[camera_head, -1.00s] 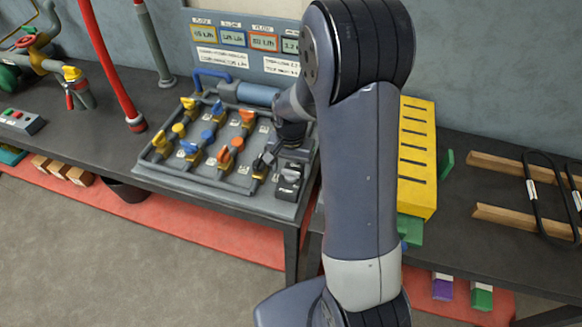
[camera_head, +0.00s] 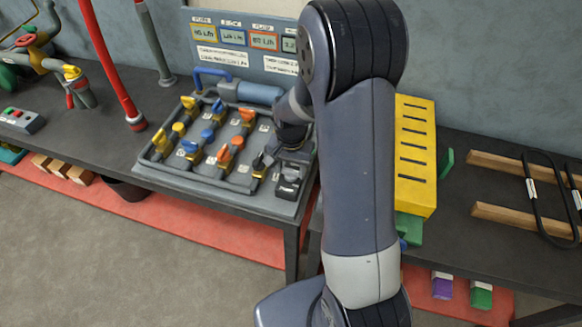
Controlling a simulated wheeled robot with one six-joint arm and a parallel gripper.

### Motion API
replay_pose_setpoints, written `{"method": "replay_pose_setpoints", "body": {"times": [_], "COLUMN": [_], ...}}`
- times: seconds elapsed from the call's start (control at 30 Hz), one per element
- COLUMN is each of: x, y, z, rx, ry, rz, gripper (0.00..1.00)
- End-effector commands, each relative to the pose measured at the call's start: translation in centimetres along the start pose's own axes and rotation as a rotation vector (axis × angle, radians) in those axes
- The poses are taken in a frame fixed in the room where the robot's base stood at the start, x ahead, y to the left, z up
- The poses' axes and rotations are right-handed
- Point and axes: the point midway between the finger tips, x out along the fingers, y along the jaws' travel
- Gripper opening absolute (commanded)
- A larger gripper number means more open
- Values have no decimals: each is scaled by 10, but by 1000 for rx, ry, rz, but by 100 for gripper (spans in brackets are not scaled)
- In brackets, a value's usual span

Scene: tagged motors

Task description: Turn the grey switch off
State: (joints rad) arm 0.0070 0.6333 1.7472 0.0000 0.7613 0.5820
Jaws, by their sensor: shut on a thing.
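The grey switch (camera_head: 289,181) is on a small grey box at the right end of the valve panel (camera_head: 205,182), at the bench's front edge. My gripper (camera_head: 278,158) points down at the far side of this box, small and partly hidden by my arm. It appears shut on the grey switch, though the fingertips and their contact are hard to make out. I cannot read which way the switch is set.
Yellow, blue and orange valve handles (camera_head: 237,142) stand close on the left. A dark handle on a brass base (camera_head: 259,165) is just beside the switch. A display board (camera_head: 246,40) stands behind. A yellow slotted block (camera_head: 416,150) is right of my arm.

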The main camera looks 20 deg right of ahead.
Motion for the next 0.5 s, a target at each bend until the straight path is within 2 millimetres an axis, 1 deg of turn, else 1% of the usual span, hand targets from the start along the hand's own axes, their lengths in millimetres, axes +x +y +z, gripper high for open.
{"method": "replay_pose_setpoints", "body": {"times": [0.27, 0.5], "x": [0, 1], "y": [0, 0], "z": [0, 0], "rx": [-27, -146], "ry": [0, 2], "rz": [0, -1], "gripper": [26, 26]}}
